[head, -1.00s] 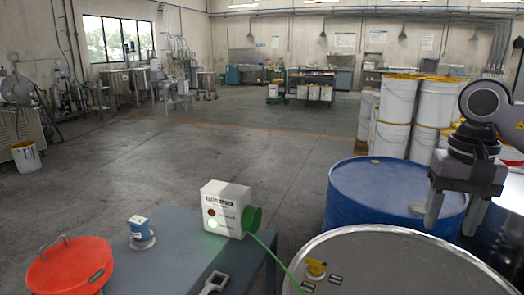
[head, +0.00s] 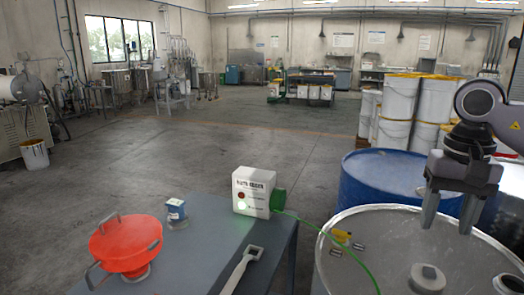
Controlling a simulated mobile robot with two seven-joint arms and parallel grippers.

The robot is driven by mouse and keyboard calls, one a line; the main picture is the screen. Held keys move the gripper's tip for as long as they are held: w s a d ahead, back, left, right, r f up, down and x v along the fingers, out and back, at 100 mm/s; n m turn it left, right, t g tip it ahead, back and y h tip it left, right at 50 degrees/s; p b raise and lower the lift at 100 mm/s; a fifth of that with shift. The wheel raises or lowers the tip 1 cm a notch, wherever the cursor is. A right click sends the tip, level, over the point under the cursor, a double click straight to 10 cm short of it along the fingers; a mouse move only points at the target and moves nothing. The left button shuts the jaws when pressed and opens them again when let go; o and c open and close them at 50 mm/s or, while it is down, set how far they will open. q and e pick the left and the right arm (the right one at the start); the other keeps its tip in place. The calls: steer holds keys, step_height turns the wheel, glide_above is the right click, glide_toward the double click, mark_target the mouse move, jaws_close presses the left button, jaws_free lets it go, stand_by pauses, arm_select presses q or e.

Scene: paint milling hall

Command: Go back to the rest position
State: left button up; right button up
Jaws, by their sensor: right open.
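My right gripper (head: 448,212) hangs at the right of the head view, fingers pointing down, open and with nothing between them. It is in front of the blue drum (head: 365,190) and above the grey metal drum lid (head: 385,225); it seems apart from both. My left gripper is not in view.
A grey table (head: 205,262) holds a red lidded funnel (head: 125,243), a small blue-and-white item (head: 176,213), a white box with lamps (head: 252,192) and a grey tool (head: 241,270). A green cable (head: 335,241) runs from the box over the lid. White buckets (head: 402,97) are stacked behind. The floor (head: 190,140) is clear.

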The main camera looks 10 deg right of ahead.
steer(key=s+a+f+m+t+y+b, duration=0.1)
steer(key=a+f+m+y, duration=0.2)
steer(key=a+m+y, duration=0.6)
steer(key=a+f+m+y, duration=0.3)
steer(key=a+m+y, duration=0.15)
steer(key=a, duration=0.75)
steer(key=s+a+f+m+t+y+b, duration=0.1)
steer(key=a+f+m+y, duration=0.2)
steer(key=a+m+y, duration=0.6)
steer(key=w+d+f+m+t+h, duration=0.1)
steer(key=d+f+m+t+h, duration=0.3)
steer(key=f+m+t+h, duration=0.7)
steer(key=w+d+f+m+t+h, duration=0.1)
steer(key=d+f+m+t+h, duration=0.4)
steer(key=m, duration=1.3)
steer(key=s+d+f+m+g+h, duration=0.2)
steer(key=s+f+m, duration=0.4)
steer(key=f, duration=0.3)
steer(key=s+d+f+m+g+h, duration=0.2)
steer(key=s+f+m+g, duration=0.3)
steer(key=f, duration=0.4)
steer(key=shift+s+d+m+b, duration=0.35)
steer(key=shift+s+m, duration=0.3)
steer(key=shift+s, duration=0.55)
